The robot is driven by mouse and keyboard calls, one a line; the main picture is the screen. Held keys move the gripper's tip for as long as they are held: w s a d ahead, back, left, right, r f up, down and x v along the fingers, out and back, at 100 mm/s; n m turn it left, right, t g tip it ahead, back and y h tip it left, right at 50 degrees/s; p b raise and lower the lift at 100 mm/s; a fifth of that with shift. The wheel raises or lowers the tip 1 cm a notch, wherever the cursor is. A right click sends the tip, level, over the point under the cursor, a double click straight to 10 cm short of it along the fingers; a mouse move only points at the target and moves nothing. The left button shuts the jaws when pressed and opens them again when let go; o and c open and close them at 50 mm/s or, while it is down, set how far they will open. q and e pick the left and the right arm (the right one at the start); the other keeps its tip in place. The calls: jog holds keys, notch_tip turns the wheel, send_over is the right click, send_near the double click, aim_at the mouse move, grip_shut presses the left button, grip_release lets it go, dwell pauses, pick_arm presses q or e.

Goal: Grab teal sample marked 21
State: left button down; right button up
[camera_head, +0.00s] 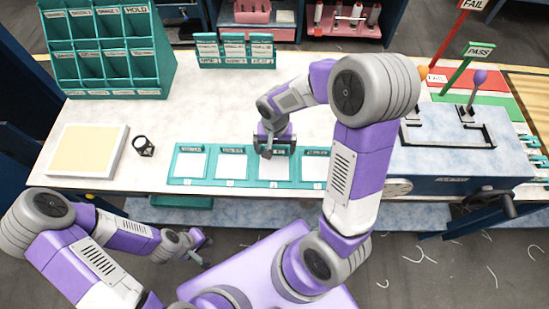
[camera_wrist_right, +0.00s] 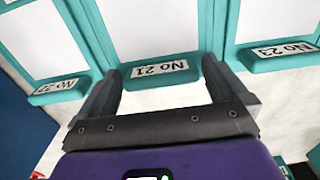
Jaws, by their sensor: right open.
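The teal sample marked No 21 (camera_wrist_right: 160,69) is a teal frame around a white panel, with its label on the near edge in the right wrist view. It appears to be the third frame (camera_head: 275,184) from the left in the row on the table. My right gripper (camera_head: 268,153) is over this frame and partly hides it. In the wrist view my right gripper (camera_wrist_right: 160,85) is open, its two fingers apart on either side of the label, with nothing held. I cannot tell whether the fingers touch the frame. My left gripper (camera_head: 203,252) is low, off the table's front edge; its jaw opening is unclear.
Neighbouring teal frames stand close on the left (camera_wrist_right: 55,88) and right (camera_wrist_right: 275,58). A teal rack (camera_head: 105,50) and a small card stand (camera_head: 235,52) are behind. A cream board (camera_head: 87,150) and black loupe (camera_head: 143,146) lie left. A blue machine (camera_head: 455,155) stands right.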

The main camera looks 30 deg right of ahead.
jog(key=shift+c, duration=0.5)
jog(key=c, duration=0.8)
jog(key=shift+o, duration=0.2)
jog(key=shift+r, duration=0.1)
